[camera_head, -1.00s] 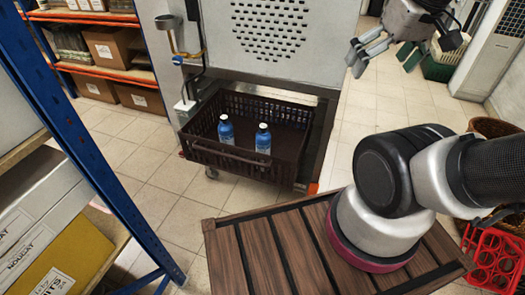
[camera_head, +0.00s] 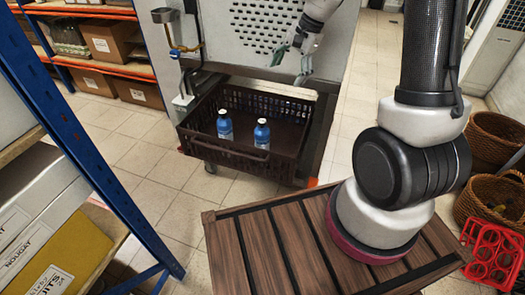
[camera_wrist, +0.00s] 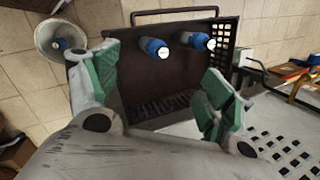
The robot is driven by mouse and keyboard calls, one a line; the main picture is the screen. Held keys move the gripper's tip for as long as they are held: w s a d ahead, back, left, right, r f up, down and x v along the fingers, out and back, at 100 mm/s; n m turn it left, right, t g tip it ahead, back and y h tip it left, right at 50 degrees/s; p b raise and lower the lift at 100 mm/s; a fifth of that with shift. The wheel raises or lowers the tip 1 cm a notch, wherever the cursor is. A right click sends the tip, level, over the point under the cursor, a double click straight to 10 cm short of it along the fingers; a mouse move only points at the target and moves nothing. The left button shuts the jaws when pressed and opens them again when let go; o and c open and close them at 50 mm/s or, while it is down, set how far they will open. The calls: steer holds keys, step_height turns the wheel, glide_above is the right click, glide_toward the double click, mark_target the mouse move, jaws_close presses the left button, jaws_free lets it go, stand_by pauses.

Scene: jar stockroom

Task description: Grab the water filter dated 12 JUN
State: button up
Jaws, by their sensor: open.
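Two blue bottle-shaped water filters with white caps stand upright in a dark brown crate (camera_head: 222,160): a left one (camera_head: 225,125) and a right one (camera_head: 262,134). Any dates on them are too small to read. In the wrist view the two filters also show, one near the middle (camera_wrist: 152,46) and one to its right (camera_wrist: 192,40), inside the crate (camera_wrist: 180,82). My gripper (camera_head: 292,62) is open and empty, above and behind the crate's right rear. Its green-padded fingers (camera_wrist: 160,92) frame the crate from above in the wrist view, apart from both filters.
A grey perforated cabinet panel (camera_head: 262,30) rises behind the crate. A blue rack post (camera_head: 70,125) and cartons stand at left. Wicker baskets (camera_head: 490,200) and a red bottle rack (camera_head: 492,252) are at right.

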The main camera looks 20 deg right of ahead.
steer(key=w+a+f+m, duration=0.1)
steer(key=w+f+m, duration=0.3)
steer(key=f, duration=0.6)
steer(key=m+g, duration=0.1)
steer(key=m, duration=0.3)
glide_above(265, 127)
steer(key=d, duration=0.2)
steer(key=shift+y, duration=0.4)
steer(key=f, duration=1.2)
steer(key=shift+s+d+f, duration=0.15)
steer(key=shift+s+f, duration=0.1)
steer(key=shift+f, duration=0.1)
steer(key=x, duration=0.8)
steer(key=shift+w+a+f, duration=0.15)
steer(key=shift+w+a, duration=0.05)
steer(key=shift+w, duration=0.05)
jaws_close()
